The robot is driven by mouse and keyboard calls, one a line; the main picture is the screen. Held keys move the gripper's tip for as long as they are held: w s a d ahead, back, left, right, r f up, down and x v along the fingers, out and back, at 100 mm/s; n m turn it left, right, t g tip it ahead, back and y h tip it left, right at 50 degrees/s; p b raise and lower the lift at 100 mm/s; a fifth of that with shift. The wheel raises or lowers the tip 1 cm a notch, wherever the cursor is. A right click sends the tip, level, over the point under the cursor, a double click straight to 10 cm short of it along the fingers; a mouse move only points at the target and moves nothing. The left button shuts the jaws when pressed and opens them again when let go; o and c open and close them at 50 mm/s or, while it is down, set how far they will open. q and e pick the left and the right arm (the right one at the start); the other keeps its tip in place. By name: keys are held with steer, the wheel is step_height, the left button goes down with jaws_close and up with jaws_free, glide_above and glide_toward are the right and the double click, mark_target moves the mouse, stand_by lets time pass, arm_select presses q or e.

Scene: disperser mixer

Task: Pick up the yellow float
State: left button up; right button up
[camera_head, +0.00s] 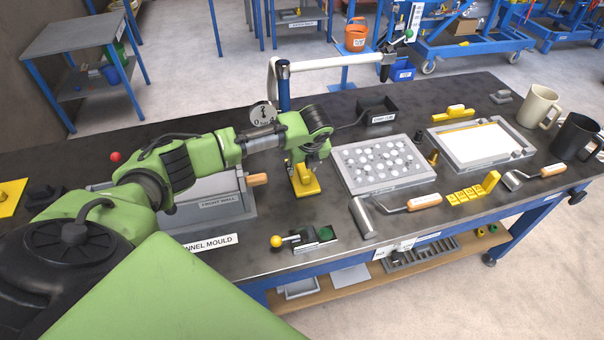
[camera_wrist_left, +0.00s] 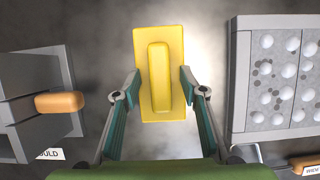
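The yellow float (camera_head: 306,189) is a flat rectangular plate with a raised bar handle, lying on the dark table right of the front-wall mould. It also shows in the left wrist view (camera_wrist_left: 160,105), lengthwise at the upper middle. My left gripper (camera_head: 302,170) points down over the float and partly hides it in the head view. In the left wrist view its two fingers (camera_wrist_left: 160,76) are spread apart, one on each side of the handle, with gaps between. My right gripper is not in view.
The grey mould (camera_head: 205,189) with an orange handle (camera_head: 257,180) stands close left of the float. A tray of white balls (camera_head: 385,163) is close right. Another yellow float-like piece (camera_head: 455,112) lies farther back.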

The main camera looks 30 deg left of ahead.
arm_select(q)
jaws_close()
